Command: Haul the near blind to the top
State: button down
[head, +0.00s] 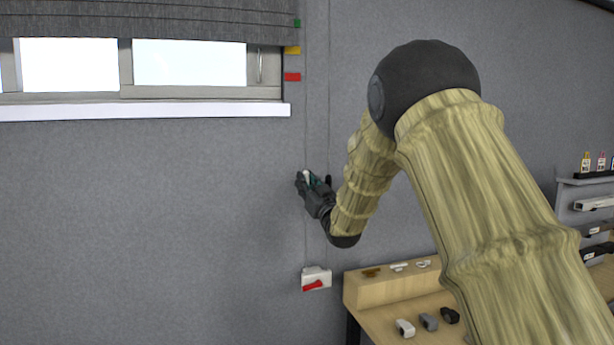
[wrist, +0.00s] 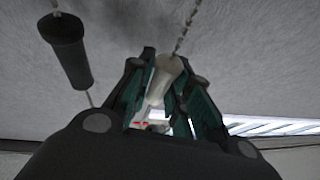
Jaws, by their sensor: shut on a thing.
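The grey blind (head: 150,20) hangs over the top part of the window in the head view. Its lower edge is level with about the yellow tag (head: 292,50), below the green tag (head: 297,23) and above the red tag (head: 292,77). Thin cords (head: 306,130) run down the wall to its right. My gripper (head: 308,178) is at these cords, below the sill. In the wrist view its teal-lined fingers are shut on a pale cord knob (wrist: 166,72), with a beaded cord (wrist: 185,30) running from it. A dark knob (wrist: 65,40) hangs on another strand beside the gripper, outside the fingers.
A white wall box with a red lever (head: 316,280) sits below my gripper. A wooden bench (head: 385,290) with several small items stands to its right. A shelf with bottles (head: 588,180) is at the far right. The wall left of the cords is clear below the sill (head: 150,111).

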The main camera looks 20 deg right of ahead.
notch_tip(320, 180, down, 22)
jog(key=b, duration=1)
jog(key=c, duration=1.7)
grip_release()
jog(key=o, duration=0.3)
jog(key=shift+r, duration=0.3)
jog(key=v, duration=1.2)
